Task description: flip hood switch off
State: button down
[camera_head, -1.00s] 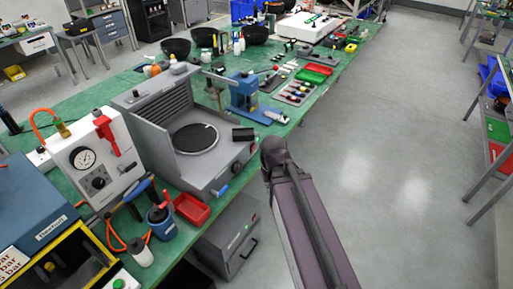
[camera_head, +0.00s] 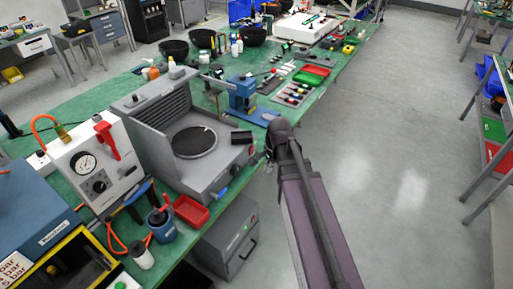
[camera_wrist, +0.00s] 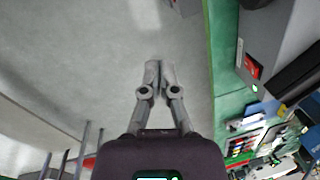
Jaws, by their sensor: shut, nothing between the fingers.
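The hood is a grey open-fronted box (camera_head: 165,105) with a slatted back and a round dark plate, standing on the green bench in the head view. In the wrist view its grey side (camera_wrist: 262,30) is at the upper right, bearing a small red switch (camera_wrist: 252,67) with a green spot near it. I cannot tell the switch's position. My gripper (camera_wrist: 160,66) is shut and empty, over the grey floor beside the bench edge, apart from the hood and left of the switch in that view. In the head view my arm mostly hides the gripper.
A gauge panel (camera_head: 88,160) with a red lever stands left of the hood. A red tray (camera_head: 191,211) and blue bottle (camera_head: 161,226) are in front. A blue press (camera_head: 243,95) stands behind. The aisle floor (camera_head: 400,150) on the right is clear.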

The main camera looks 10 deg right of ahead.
aim_at(251, 150)
jog(key=w+d+r+m+t+y+p, duration=0.1)
jog(key=w+d+r+m+p, duration=0.1)
jog(key=w+m, duration=0.8)
jog(key=shift+w+d+r+m+t+y, duration=0.35)
jog(key=shift+d+r+m, duration=0.65)
jog(key=shift+m, duration=1.5)
jog(key=shift+d+f, duration=0.25)
jog(key=shift+f, duration=0.05)
jog(key=shift+w+f, duration=0.1)
jog(key=shift+f, duration=0.1)
jog(key=shift+w+a+f+b, duration=0.85)
jog(key=shift+w+f+b, duration=0.05)
jog(key=shift+f+b, duration=0.5)
jog(key=shift+w+a+f+b, duration=0.85)
jog(key=shift+a+f+b, duration=0.05)
jog(key=shift+f+b, duration=0.55)
jog(key=shift+w+a+f+b, duration=0.85)
jog(key=shift+w+f+b, duration=0.05)
jog(key=shift+f+b, duration=0.5)
jog(key=shift+d+r, duration=0.1)
jog(key=shift+d, duration=0.1)
